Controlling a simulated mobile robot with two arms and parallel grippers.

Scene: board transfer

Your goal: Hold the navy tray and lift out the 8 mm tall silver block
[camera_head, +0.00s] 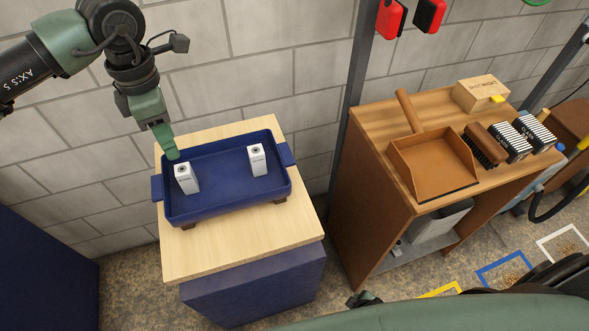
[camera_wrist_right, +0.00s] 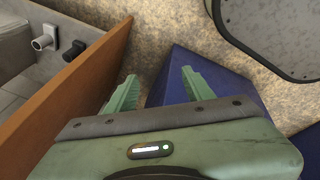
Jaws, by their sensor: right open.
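The navy tray (camera_head: 220,178) stands on short dark feet on a pale wood tabletop. Two small upright blocks with pale silvery-white sides stand inside it, a left block (camera_head: 187,179) and a right block (camera_head: 257,160). I cannot tell which is the 8 mm one. My left gripper (camera_head: 172,152) points down at the tray's back-left rim, close behind the left block. Its fingers are seen edge-on, so its opening and any contact are unclear. My right gripper (camera_wrist_right: 156,84) is open and empty in the right wrist view, low, away from the tray.
The pale tabletop (camera_head: 285,236) sits on a navy cabinet (camera_head: 255,290). To the right, a brown bench (camera_head: 370,130) carries a dustpan (camera_head: 432,162), a brush (camera_head: 486,146) and boxes. A dark post (camera_head: 355,95) stands between them. A brown panel (camera_wrist_right: 85,90) is left of my right gripper.

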